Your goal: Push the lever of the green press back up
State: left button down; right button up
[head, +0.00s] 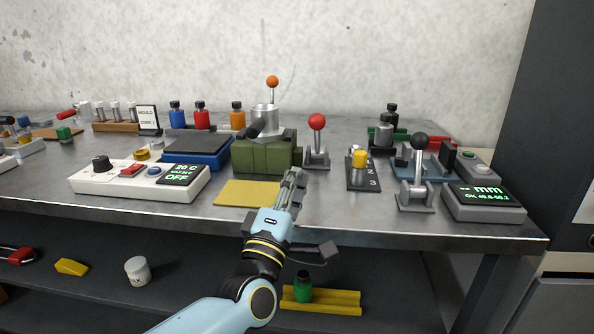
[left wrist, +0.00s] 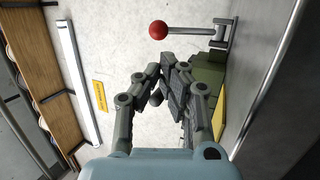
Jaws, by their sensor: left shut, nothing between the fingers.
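The green press (head: 264,156) stands near the middle of the bench, with a metal cylinder (head: 265,117) on top. A dark handle (head: 250,131) sticks out at its upper left, tilted toward me. An orange-knobbed rod (head: 272,84) stands upright behind the cylinder; I cannot tell what it is fixed to. In the left wrist view the green body (left wrist: 207,82) is partly hidden behind my fingers. My left gripper (head: 297,178) is shut and empty, in front of the press's right side, seemingly apart from it. It also shows in the left wrist view (left wrist: 172,70). My right gripper is not in view.
A red-knobbed lever (head: 317,122) stands upright just right of the press. A yellow mat (head: 246,193) lies in front. A white control box (head: 125,181) is at left; a black-knobbed lever (head: 419,142) and grey gauge box (head: 484,204) are at right.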

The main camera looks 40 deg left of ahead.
aim_at(315, 129)
pick_arm(q)
jog(key=p+x, duration=0.1)
jog(key=x, duration=0.9)
jog(key=shift+w, duration=0.1)
jog(key=shift+x, duration=0.75)
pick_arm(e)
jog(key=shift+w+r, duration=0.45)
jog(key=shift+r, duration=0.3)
